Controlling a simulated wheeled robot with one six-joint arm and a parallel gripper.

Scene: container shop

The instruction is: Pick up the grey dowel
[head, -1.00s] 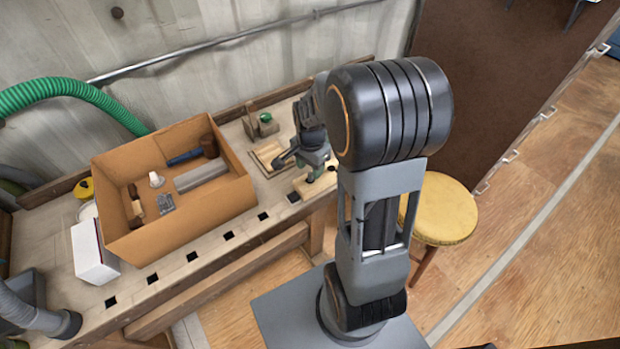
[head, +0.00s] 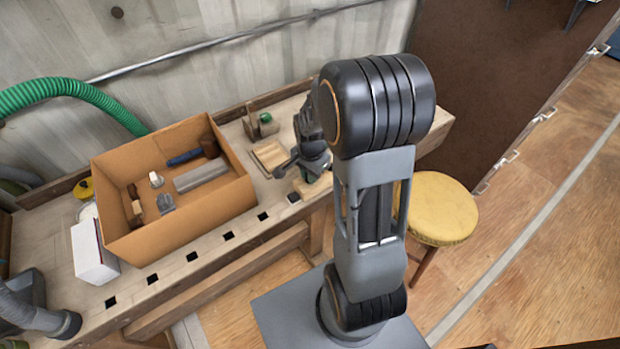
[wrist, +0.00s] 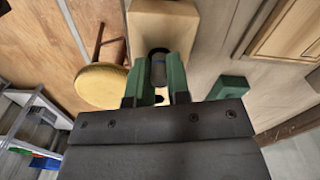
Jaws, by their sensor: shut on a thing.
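My gripper (wrist: 158,85) has green fingers and is shut on the grey dowel (wrist: 158,70), a short dark grey cylinder standing between the fingers in the wrist view. A pale wooden block (wrist: 165,22) lies right behind the dowel; I cannot tell if the dowel still sits in it. In the head view my gripper (head: 311,176) is low over the right part of the workbench, at the pale block (head: 316,186). The dowel is hidden there by the gripper and arm.
A cardboard box (head: 120,190) with tools and a grey cylinder (head: 201,176) stands left on the workbench (head: 200,262). A wooden tray (head: 270,155) and a green block (head: 267,123) are close to the gripper. A yellow stool (head: 440,208) stands right of the arm.

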